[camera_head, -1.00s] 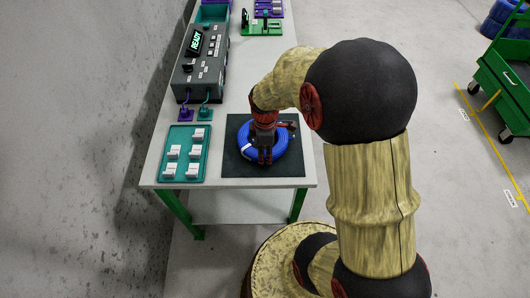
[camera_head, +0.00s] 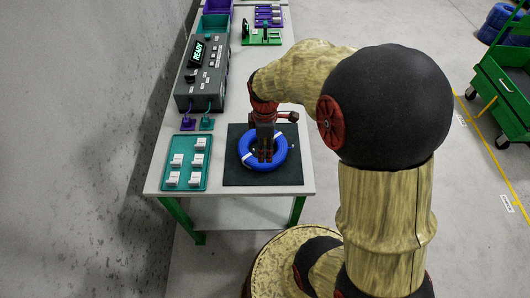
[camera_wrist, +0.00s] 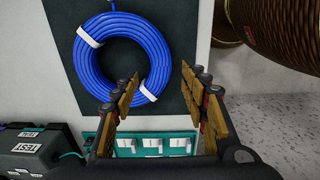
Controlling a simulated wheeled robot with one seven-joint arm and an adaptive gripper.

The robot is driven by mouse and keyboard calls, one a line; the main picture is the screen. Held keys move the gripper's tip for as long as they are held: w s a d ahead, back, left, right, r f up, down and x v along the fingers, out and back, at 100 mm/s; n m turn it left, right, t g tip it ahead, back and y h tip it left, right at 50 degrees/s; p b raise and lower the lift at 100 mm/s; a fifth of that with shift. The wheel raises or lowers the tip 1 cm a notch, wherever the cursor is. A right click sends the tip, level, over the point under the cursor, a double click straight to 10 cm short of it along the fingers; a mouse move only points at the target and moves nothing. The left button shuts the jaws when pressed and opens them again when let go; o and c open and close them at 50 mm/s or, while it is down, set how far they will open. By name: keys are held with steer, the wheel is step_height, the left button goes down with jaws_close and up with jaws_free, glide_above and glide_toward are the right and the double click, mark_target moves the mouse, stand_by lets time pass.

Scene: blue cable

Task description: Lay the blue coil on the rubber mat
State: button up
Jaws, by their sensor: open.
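The blue coil (camera_head: 283,152), a ring of blue cable with white ties, lies flat on the dark rubber mat (camera_head: 293,178) near the table's front edge. It also shows in the wrist view (camera_wrist: 88,66), with the mat (camera_wrist: 178,20) around it. My gripper (camera_head: 265,157) is above the coil in the head view and hides part of it. In the wrist view my gripper (camera_wrist: 162,97) has its fingers spread with nothing between them. The fingers appear apart from the coil, and one overlaps its edge in the picture.
A teal tray (camera_head: 187,151) with several white blocks sits left of the mat. Behind it is a grey device (camera_head: 203,75) with a READY display and cables. A green fixture (camera_head: 262,36) stands at the back. A green cart (camera_head: 505,85) is on the floor at right.

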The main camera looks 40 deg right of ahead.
steer(key=s+a+r+m+t, duration=0.1)
steer(key=s+a+r+m, duration=0.15)
steer(key=r, duration=0.45)
steer(key=s+a+r+m+t, duration=0.1)
steer(key=a+r+m, duration=0.15)
steer(key=r, duration=0.45)
steer(key=s+a+r+m+t, duration=0.3)
steer(key=s+a+r+m, duration=0.3)
steer(key=s+a+r, duration=0.1)
steer(key=shift+s+r+p, duration=0.3)
steer(key=shift+s+r, duration=0.15)
steer(key=shift+s, duration=0.4)
steer(key=shift+d, duration=0.1)
steer(key=shift+c, duration=0.4)
